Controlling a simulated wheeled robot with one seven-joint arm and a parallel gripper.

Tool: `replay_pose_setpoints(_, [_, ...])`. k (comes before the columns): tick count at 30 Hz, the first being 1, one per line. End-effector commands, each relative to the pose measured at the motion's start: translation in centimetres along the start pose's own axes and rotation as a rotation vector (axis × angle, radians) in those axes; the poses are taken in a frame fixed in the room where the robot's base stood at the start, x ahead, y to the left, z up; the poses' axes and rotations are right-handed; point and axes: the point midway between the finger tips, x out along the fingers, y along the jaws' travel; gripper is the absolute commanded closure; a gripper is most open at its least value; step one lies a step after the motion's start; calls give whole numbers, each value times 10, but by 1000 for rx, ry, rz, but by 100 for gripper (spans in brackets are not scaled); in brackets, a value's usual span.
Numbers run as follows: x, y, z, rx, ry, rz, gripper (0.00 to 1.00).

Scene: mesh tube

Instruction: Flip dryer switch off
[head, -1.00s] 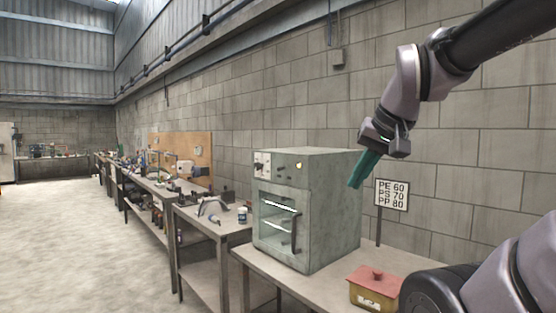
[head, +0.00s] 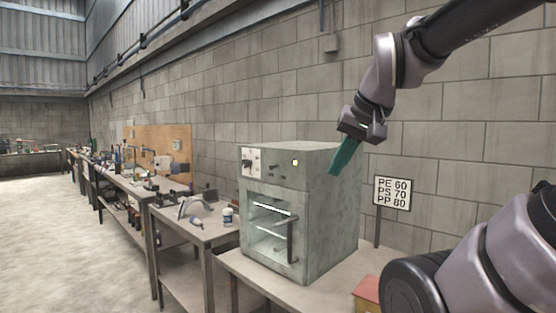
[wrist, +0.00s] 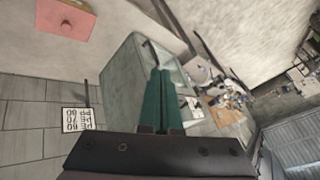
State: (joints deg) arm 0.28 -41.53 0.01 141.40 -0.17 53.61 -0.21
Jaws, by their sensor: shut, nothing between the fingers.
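The dryer (head: 312,215) is a grey-green box with a glass front door, standing on a table. Its upper front panel (head: 262,165) has a white label with dark controls on the left and a small pale yellow light (head: 295,162) on the right. The switch itself is too small to make out. My gripper (head: 337,172) has green fingers, shut and empty, pointing down beside the dryer's upper right side in the head view. In the wrist view the shut fingers (wrist: 160,82) overlap the dryer (wrist: 128,85) and hide part of its front.
A sign (head: 392,192) with plastic names and numbers stands right of the dryer. A red-lidded box (head: 367,292) sits on the dryer's table, also visible in the wrist view (wrist: 66,25). Workbenches with tools (head: 190,228) line the block wall to the left.

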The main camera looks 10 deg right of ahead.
Motion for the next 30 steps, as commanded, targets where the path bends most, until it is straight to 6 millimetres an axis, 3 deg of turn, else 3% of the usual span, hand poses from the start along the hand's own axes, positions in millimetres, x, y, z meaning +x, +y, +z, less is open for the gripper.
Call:
replay_pose_setpoints(5, [1,-26,-53,46,-57,1,100])
replay_pose_setpoints(10, [14,-59,-127,109,-138,-10,100])
replay_pose_setpoints(15, [42,-83,-198,174,-221,-34,100])
replay_pose_setpoints(21, [87,-97,-270,246,-313,-74,100])
replay_pose_setpoints(25, [112,-99,-301,279,-355,-98,100])
replay_pose_setpoints(30, [129,-99,-321,304,-383,-117,100])
